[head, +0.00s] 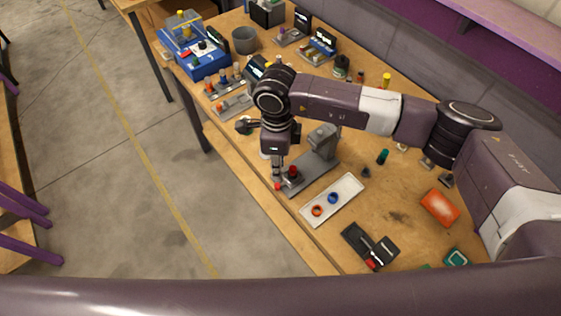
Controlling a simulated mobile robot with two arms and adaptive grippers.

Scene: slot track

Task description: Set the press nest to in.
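A grey press (319,156) with an upright column and a long flat base stands near the front edge of the bench. Its base reaches toward the front edge, where a red-topped part (293,171), apparently the nest, sits. A small red knob (278,186) is at the base's front end. My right gripper (277,178) points down over this front end, very close to the red knob. Its fingers are small and partly overlapping, so I cannot tell whether they are open, or whether they touch the knob. My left gripper is not in view.
A white tray (347,188) with an orange ring (317,211) and a blue ring (333,198) lies right of the press. A black device (357,238) and an orange box (440,207) lie farther right. A blue machine (194,48) and several fixtures stand at the far left.

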